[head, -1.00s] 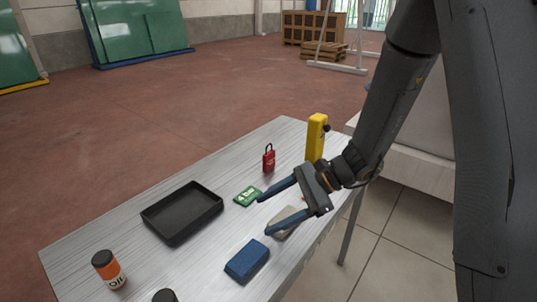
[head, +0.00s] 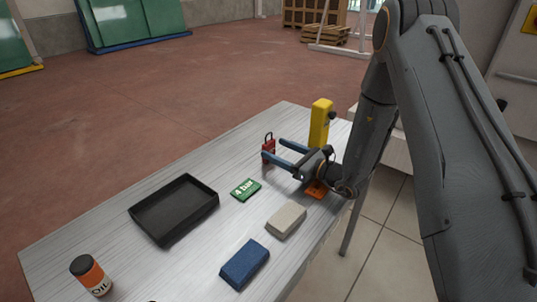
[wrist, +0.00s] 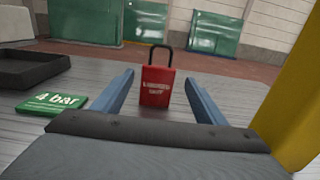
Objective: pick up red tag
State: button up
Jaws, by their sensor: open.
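The red tag (head: 267,151) is a padlock-shaped piece with a dark shackle and white lettering. It stands upright near the table's far edge. In the wrist view the tag (wrist: 156,88) shows straight ahead, between the two fingers in the picture. My gripper (head: 273,148) is open, its blue fingers low over the table and pointing at the tag. One finger partly covers the tag in the head view. I cannot tell whether the fingertips reach past its sides or touch it.
A yellow post (head: 320,124) stands close beside my gripper. A green "4 bar" card (head: 246,189), a black tray (head: 135,212), a grey block (head: 286,221), a blue block (head: 245,264) and an oil bottle (head: 91,275) are on the table. An orange item (head: 316,190) lies under my gripper.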

aim_at(271, 147)
jog(key=shift+p+x, duration=0.55)
jog(key=shift+x, duration=1)
jog(key=shift+p+x, duration=1.05)
jog(key=shift+x, duration=1.35)
jog(key=shift+s, duration=0.1)
jog(key=shift+c, duration=0.2)
jog(key=c, duration=1.1)
jog(key=shift+c, duration=0.4)
